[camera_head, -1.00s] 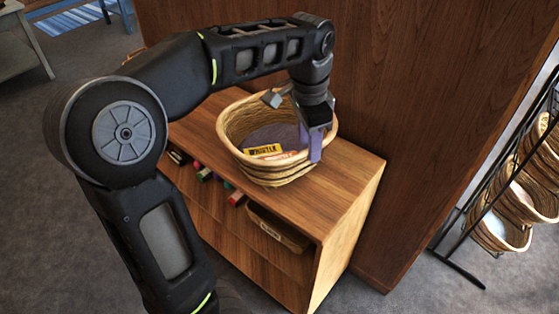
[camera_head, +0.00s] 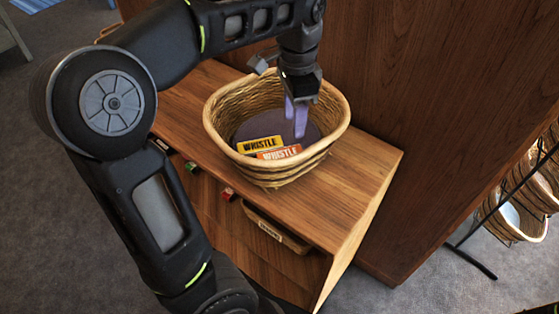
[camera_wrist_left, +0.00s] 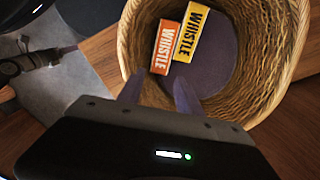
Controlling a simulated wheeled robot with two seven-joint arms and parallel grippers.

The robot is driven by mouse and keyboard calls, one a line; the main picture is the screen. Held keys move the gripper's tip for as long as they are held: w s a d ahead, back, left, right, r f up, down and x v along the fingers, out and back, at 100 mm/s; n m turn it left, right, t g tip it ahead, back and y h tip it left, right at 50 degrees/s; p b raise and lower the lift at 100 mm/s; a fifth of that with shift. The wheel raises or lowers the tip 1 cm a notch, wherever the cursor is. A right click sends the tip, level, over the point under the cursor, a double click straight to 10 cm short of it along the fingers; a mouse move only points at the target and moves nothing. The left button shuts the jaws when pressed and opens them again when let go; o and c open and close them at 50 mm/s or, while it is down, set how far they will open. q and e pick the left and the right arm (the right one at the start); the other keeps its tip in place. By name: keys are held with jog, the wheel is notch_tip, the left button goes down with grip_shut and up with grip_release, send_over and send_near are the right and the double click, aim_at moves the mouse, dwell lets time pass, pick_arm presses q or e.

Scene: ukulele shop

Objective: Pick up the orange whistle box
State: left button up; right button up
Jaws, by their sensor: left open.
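The orange whistle box (camera_head: 279,153) lies in a wicker basket (camera_head: 222,150), beside a yellow whistle box (camera_head: 260,143). In the left wrist view the orange box (camera_wrist_left: 165,47) is left of the yellow box (camera_wrist_left: 191,33), and the two look side by side, close or touching. The basket rim (camera_wrist_left: 300,40) surrounds them. My left gripper (camera_head: 295,118) is open and empty, pointing down over the inside of the basket, behind and slightly right of the orange box. Its purple fingers also show in the left wrist view (camera_wrist_left: 157,92), apart from both boxes. My right gripper is not in view.
The basket stands on a wooden shelf unit (camera_head: 350,185) against a brown wooden panel (camera_head: 440,110). Lower shelves hold small coloured items and another basket (camera_head: 275,230). A black rack with baskets (camera_head: 515,218) stands at the right.

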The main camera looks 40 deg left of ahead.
aim_at(293, 152)
pick_arm(q)
notch_tip(293, 152, down, 3)
jog(key=shift+w+a+f+b, duration=0.1)
jog(key=shift+b, duration=0.95)
jog(key=shift+f, duration=1.2)
jog(key=shift+f+p, duration=0.35)
jog(key=shift+f, duration=2.3)
